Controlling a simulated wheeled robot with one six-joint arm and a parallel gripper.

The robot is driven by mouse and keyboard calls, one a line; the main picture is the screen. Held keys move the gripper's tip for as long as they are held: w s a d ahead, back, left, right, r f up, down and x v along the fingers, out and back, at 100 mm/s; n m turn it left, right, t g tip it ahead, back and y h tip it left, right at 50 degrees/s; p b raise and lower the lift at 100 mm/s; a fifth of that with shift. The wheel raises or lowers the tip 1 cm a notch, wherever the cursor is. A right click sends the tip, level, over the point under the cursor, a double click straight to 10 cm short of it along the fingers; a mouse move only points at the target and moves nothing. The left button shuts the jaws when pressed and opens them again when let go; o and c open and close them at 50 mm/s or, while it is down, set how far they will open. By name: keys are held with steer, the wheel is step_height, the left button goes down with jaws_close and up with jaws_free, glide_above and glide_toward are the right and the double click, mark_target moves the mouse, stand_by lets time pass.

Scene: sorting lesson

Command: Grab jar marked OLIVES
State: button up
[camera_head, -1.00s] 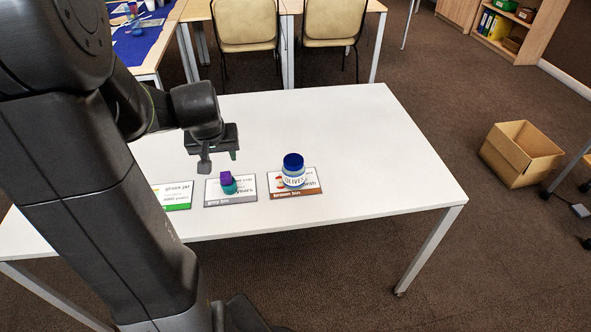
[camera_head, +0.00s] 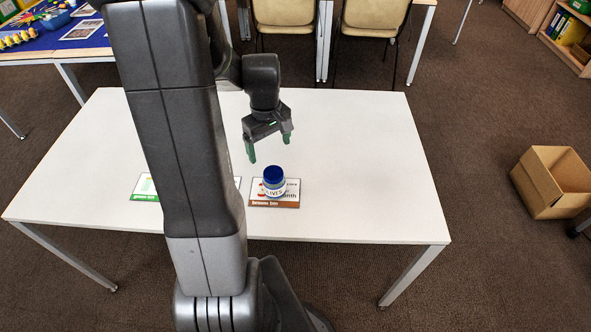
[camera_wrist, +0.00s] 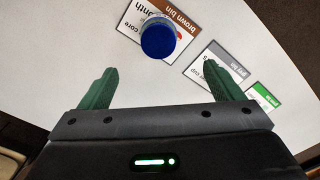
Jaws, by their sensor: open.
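The jar marked OLIVES (camera_head: 274,182) is white with a blue lid. It stands upright on the brown bin card (camera_head: 289,200) near the front of the white table. In the wrist view its blue lid (camera_wrist: 158,38) shows from above, beyond the fingers and roughly midway between them. My gripper (camera_head: 268,148) is open and empty, with green fingers pointing down. It hangs above the table, just behind the jar in the head view, and does not touch it. The gripper also shows in the wrist view (camera_wrist: 158,82).
A green-edged card (camera_head: 145,187) lies left of my arm. The grey bin card (camera_wrist: 213,68) is mostly hidden by my arm in the head view. The right part of the white table (camera_head: 370,180) is clear. An open cardboard box (camera_head: 552,182) stands on the floor at right.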

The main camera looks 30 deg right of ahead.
mark_target(273, 172)
step_height(273, 172, down, 8)
steer(key=shift+a+f, duration=0.1)
steer(key=shift+f, duration=0.15)
steer(key=shift+d+f+p, duration=0.15)
steer(key=shift+f+p, duration=0.1)
steer(key=shift+f, duration=1.1)
steer(key=shift+d+f+p, duration=0.1)
steer(key=shift+f+p, duration=0.1)
steer(key=shift+f, duration=1.1)
steer(key=shift+s, duration=0.1)
steer(key=c, duration=1.2)
steer(key=shift+o, duration=0.2)
steer(key=shift+r, duration=0.2)
